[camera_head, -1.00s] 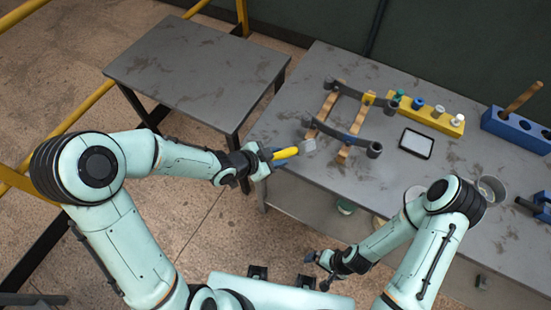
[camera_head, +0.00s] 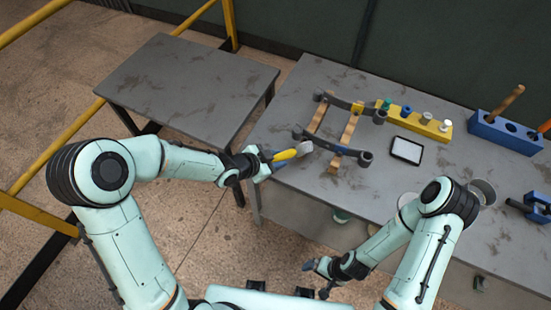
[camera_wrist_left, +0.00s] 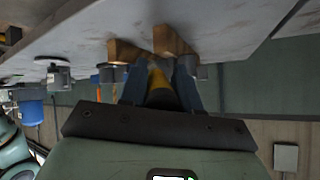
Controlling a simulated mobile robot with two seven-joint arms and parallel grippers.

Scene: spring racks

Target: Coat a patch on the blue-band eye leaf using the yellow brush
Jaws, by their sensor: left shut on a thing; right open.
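My left gripper (camera_head: 267,160) is shut on the yellow brush (camera_head: 285,155), whose handle also shows between the fingers in the left wrist view (camera_wrist_left: 160,87). Its pale grey head (camera_head: 304,148) points right, just in front of the left end of the blue-band eye leaf (camera_head: 318,142). I cannot tell whether they touch. This dark curved leaf has a blue band (camera_head: 338,150) and a round eye at its right end. It lies across two wooden bars (camera_head: 348,130). My right gripper (camera_head: 317,267) is open and empty, low in front of the bench.
A second leaf with a yellow band (camera_head: 357,107) lies behind. A black-rimmed tray (camera_head: 407,150) with a white surface is to the right. A yellow block (camera_head: 430,129) holds colored-topped pieces. Blue holders (camera_head: 492,128) stand far right. The left table (camera_head: 185,85) is bare.

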